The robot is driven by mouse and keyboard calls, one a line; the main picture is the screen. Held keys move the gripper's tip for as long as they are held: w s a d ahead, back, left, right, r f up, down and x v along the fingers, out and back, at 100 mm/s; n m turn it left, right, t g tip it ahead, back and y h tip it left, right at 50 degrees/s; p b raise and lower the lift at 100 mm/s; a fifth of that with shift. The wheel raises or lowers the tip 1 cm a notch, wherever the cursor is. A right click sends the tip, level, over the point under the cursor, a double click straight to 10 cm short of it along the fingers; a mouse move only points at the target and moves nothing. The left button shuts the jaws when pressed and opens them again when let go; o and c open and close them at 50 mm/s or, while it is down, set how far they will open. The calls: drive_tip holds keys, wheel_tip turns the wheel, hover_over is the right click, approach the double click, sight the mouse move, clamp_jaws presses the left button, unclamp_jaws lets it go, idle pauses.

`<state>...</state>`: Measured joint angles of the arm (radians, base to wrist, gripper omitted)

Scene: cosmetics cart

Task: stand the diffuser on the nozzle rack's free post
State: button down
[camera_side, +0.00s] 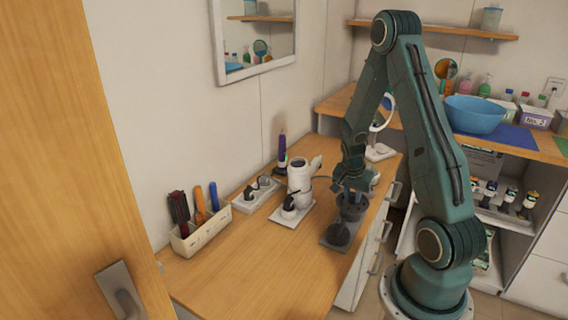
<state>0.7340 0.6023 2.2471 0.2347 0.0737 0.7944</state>
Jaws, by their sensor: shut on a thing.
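My gripper (353,187) points down over the right part of the wooden cart top, shut on the diffuser (351,211), a dark grey round piece. The diffuser hangs just below the fingers, over the far part of the nozzle rack. The nozzle rack is a grey plate (327,241) near the cart's right edge. A dark round piece (338,234) stands on its near part. The free post is not visible, hidden by the diffuser or gripper. I cannot tell whether the diffuser touches the post.
A white hair dryer (299,179) and a plate with a small dark-and-white piece (290,209) stand left of the rack. The near cart top (265,265) is clear.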

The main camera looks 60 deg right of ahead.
drive_tip(key=shift+f, duration=0.1)
drive_tip(key=c, duration=1.2)
unclamp_jaws()
drive_tip(key=shift+o, duration=0.2)
drive_tip(key=v, duration=1.3)
drive_tip(key=shift+r, duration=0.35)
drive_tip(key=shift+a, duration=0.15)
